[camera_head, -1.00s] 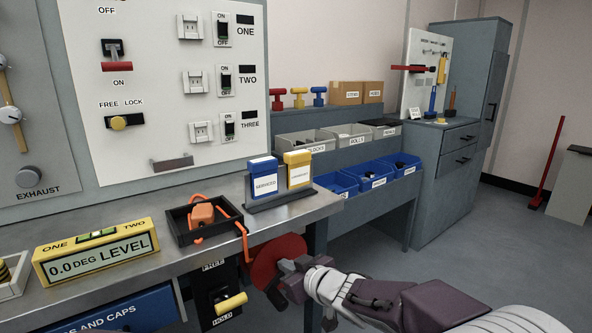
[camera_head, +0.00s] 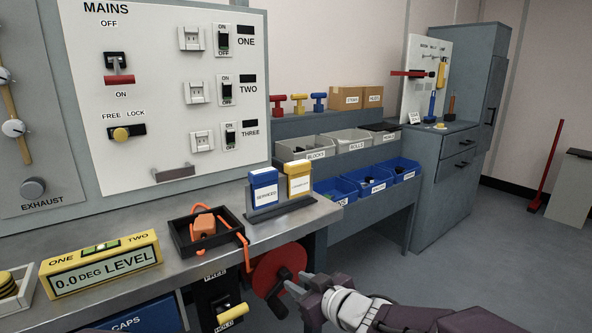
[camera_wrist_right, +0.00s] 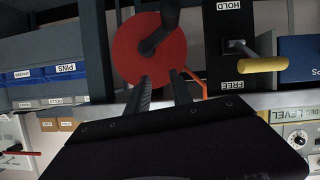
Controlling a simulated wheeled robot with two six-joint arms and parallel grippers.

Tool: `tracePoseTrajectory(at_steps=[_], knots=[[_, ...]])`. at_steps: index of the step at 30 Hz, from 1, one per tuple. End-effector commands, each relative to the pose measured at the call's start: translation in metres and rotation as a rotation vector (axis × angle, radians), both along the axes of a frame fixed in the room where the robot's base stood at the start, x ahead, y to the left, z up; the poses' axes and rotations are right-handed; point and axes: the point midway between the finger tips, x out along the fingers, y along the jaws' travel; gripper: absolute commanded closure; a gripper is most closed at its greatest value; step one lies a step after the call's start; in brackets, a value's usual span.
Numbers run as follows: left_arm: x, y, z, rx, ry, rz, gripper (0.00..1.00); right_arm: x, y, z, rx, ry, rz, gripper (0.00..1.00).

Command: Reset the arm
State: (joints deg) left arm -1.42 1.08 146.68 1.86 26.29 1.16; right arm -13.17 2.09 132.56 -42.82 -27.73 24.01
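My right gripper (camera_head: 294,283) is at the bottom centre of the head view, beside a red disc (camera_head: 268,268) under the bench's right end. The right wrist view shows its two fingers (camera_wrist_right: 161,78) apart with nothing between them. The red disc (camera_wrist_right: 130,45) with a dark crank arm (camera_wrist_right: 160,36) lies beyond the fingertips there. I cannot tell whether a fingertip touches it. A FREE/HOLD lever with a yellow handle (camera_head: 232,312) is left of the disc; it also shows in the wrist view (camera_wrist_right: 262,65). My left gripper is not in view.
The metal bench (camera_head: 180,270) carries a yellow level (camera_head: 102,263), a black tray (camera_head: 180,236) with an orange corded item, and blue and yellow cases (camera_head: 264,190). Blue bins (camera_head: 337,190) stand behind right.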

Motion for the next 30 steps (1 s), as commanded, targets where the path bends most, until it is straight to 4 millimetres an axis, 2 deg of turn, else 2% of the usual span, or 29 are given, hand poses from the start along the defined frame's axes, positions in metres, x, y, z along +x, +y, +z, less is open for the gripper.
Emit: tracePoseTrajectory(at_steps=[4,12,14,17,19,22,25,27,30], knots=[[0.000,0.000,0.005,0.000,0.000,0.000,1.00,-0.007,-0.005,0.004,-0.001,0.000,-0.001,0.73],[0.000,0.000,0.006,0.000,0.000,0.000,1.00,-0.005,-0.008,0.004,-0.001,0.001,-0.009,0.73],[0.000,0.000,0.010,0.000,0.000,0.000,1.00,0.000,-0.024,0.006,-0.001,0.006,-0.045,0.73],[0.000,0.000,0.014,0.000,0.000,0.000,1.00,-0.001,-0.077,-0.023,0.012,0.129,-0.241,0.73],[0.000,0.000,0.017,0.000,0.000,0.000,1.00,-0.017,-0.119,-0.058,-0.018,0.274,-0.400,0.73],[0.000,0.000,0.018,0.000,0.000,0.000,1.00,-0.056,-0.158,-0.103,-0.066,0.486,-0.558,0.73],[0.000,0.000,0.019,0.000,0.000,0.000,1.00,-0.102,-0.175,-0.137,-0.104,0.690,-0.650,0.73],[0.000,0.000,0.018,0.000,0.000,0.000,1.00,-0.136,-0.178,-0.154,-0.127,0.827,-0.680,0.73],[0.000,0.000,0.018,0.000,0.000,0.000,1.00,-0.184,-0.172,-0.170,-0.160,1.019,-0.680,0.73]])
